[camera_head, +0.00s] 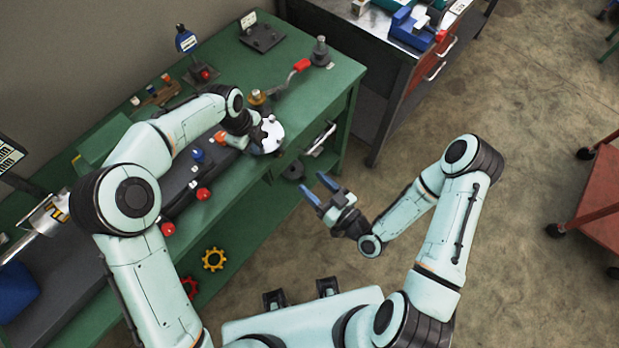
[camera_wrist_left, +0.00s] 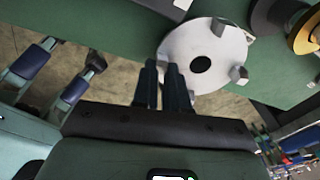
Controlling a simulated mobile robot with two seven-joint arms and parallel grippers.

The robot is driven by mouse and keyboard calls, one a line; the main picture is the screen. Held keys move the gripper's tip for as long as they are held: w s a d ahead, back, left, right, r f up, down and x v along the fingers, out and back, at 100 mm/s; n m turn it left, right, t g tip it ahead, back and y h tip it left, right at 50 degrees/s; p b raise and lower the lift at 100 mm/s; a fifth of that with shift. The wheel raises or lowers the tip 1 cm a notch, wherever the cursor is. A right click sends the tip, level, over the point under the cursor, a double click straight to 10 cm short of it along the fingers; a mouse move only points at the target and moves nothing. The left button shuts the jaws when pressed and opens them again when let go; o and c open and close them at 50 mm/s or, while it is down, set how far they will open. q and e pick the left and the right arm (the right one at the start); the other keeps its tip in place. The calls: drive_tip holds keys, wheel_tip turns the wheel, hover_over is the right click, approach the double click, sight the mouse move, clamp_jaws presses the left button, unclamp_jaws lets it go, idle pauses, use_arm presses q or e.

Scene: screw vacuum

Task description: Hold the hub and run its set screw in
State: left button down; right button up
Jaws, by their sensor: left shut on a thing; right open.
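The hub (camera_head: 268,138) is a pale round disc with lugs on its rim, near the front edge of the green bench. In the left wrist view the hub (camera_wrist_left: 222,62) shows a dark central hole. My left gripper (camera_head: 250,136) is at the hub's near left side. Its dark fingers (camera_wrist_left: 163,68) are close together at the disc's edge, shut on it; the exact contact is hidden. My right gripper (camera_head: 312,182) is open and empty in the air off the bench's front, right of and below the hub. I cannot make out the set screw.
A red-handled arm on a grey post (camera_head: 320,55) stands behind the hub, beside a brass-coloured part (camera_head: 258,99). A dark rail with red knobs (camera_head: 203,193) lies along the green bench (camera_head: 345,75).

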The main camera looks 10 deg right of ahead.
use_arm(q)
drive_tip(key=c, duration=1.1)
unclamp_jaws()
